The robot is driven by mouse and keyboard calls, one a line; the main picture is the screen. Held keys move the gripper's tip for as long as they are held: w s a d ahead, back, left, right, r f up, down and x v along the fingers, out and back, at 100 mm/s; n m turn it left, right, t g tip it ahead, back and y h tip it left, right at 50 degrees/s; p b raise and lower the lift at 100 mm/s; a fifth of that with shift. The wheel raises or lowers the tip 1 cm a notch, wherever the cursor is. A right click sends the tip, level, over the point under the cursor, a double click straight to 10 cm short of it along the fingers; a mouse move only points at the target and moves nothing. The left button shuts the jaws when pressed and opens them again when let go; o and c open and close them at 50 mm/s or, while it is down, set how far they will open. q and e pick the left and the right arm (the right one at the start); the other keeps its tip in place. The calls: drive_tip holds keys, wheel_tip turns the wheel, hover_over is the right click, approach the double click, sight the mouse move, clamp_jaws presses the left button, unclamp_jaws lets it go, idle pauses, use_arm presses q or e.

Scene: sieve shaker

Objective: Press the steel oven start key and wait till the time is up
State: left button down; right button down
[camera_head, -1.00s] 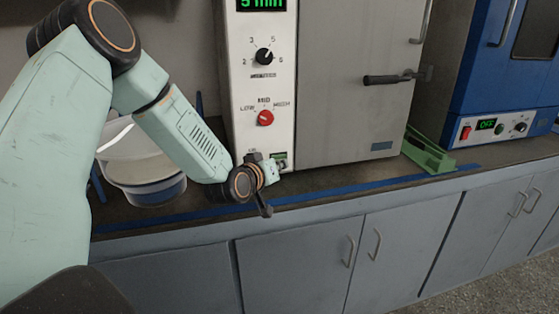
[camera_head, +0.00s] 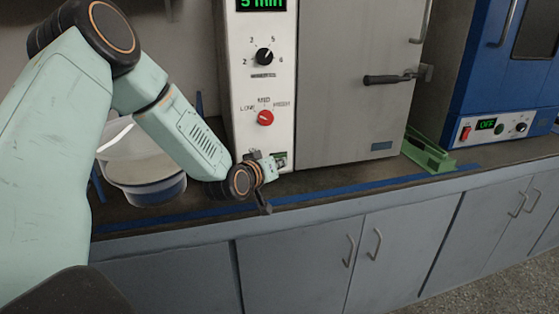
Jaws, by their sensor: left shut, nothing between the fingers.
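The steel oven (camera_head: 350,110) stands on the counter with its door closed. Its white control panel (camera_head: 241,70) carries a green display (camera_head: 262,4) reading "5 min", a black minutes knob (camera_head: 264,57) and a red low-mid-high knob (camera_head: 265,118). A small green-lit key area (camera_head: 280,159) shows low on the panel, partly hidden by my left gripper (camera_head: 271,167). The gripper is shut and empty, right in front of that lower part of the panel. I cannot tell whether it touches the key. My right gripper is not in view.
A blue oven (camera_head: 480,60) with a display reading "OFF" stands at the right. A green bracket-like holder (camera_head: 428,153) sits between the ovens. A white and blue sieve or bowl stack (camera_head: 147,188) stands at the left behind my arm. Grey cabinets (camera_head: 300,265) lie below the counter.

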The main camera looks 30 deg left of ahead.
use_arm(q)
drive_tip(key=shift+s+d, duration=0.6)
drive_tip(key=shift+d, duration=0.1)
drive_tip(key=shift+s+d+p, duration=0.25)
drive_tip(key=shift+s+d, duration=0.55)
drive_tip(key=shift+d, duration=0.2)
drive_tip(key=shift+s+d+p, duration=0.2)
drive_tip(key=shift+s+d, duration=0.6)
drive_tip(key=shift+d, duration=0.15)
drive_tip(key=s+d+f+m+g+h, duration=0.15)
drive_tip(key=s+d+f+g, duration=0.3)
drive_tip(key=s+f, duration=0.45)
drive_tip(key=s+d+f+m+g+h, duration=0.1)
drive_tip(key=s+d+f+m+g, duration=0.1)
drive_tip(key=s+d+f+g, duration=0.45)
drive_tip(key=s+f+m+g, duration=0.1)
drive_tip(key=s+f, duration=0.2)
drive_tip(key=s, duration=0.4)
drive_tip(key=s+f+m+g, duration=0.1)
drive_tip(key=s+f, duration=0.2)
drive_tip(key=s, duration=0.5)
drive_tip(key=s+d+f+m+g, duration=0.1)
drive_tip(key=s+f, duration=0.3)
drive_tip(key=s, duration=0.3)
drive_tip(key=shift+s+g+y, duration=0.3)
drive_tip(key=shift+s+y, duration=0.1)
drive_tip(key=shift+y, duration=0.05)
idle(1.2)
